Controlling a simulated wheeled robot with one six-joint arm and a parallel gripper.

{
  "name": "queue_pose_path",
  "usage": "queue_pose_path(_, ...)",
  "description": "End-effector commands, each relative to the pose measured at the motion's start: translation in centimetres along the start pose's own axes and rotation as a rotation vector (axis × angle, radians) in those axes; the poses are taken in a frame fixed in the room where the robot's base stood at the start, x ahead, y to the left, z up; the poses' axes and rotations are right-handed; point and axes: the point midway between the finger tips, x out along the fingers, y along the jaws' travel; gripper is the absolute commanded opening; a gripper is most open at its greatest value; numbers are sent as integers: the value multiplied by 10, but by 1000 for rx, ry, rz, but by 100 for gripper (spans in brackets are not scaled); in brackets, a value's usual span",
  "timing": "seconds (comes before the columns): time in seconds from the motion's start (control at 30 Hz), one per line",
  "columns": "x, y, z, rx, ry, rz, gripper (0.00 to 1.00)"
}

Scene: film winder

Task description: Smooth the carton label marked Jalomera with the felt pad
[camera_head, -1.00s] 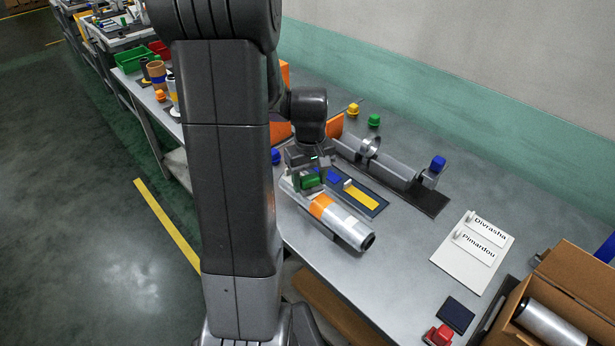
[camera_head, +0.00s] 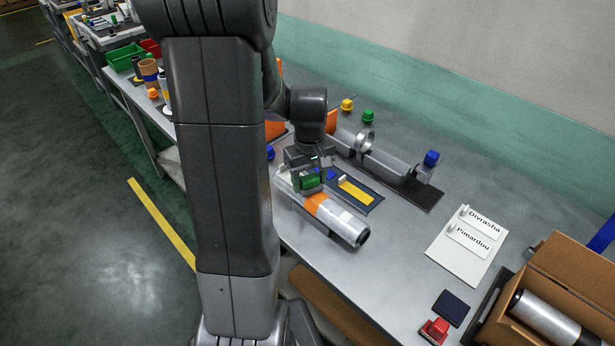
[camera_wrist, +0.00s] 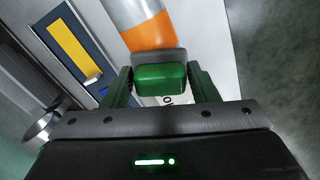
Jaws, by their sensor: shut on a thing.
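My gripper (camera_wrist: 160,85) is shut on a green block with a grey pad face, the felt pad (camera_wrist: 160,76); it shows green in the head view (camera_head: 309,180). It is low over a silver roll (camera_head: 345,228) with an orange band (camera_head: 317,203), just beside the band. A white label (camera_wrist: 168,101) with a few dark letters shows below the block in the wrist view. The pad and gripper hide most of it, so its full word cannot be read. Whether the pad touches the roll I cannot tell.
A dark tray with a yellow strip (camera_head: 356,191) lies behind the roll. A white board (camera_head: 465,246) has cards reading Divrasha and Pimardou. An open carton (camera_head: 566,270) holding a roll, a dark pad (camera_head: 451,308) and a red stamp-like object (camera_head: 434,331) are at right.

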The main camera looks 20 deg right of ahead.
Motion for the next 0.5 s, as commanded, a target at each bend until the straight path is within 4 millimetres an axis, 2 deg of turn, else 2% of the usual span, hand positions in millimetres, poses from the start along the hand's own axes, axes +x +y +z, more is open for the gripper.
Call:
queue_pose_path(0.27, -3, 0, 0, 0, 1, 1, 31)
queue_pose_path(0.5, -22, 0, -1, 0, 2, 1, 31)
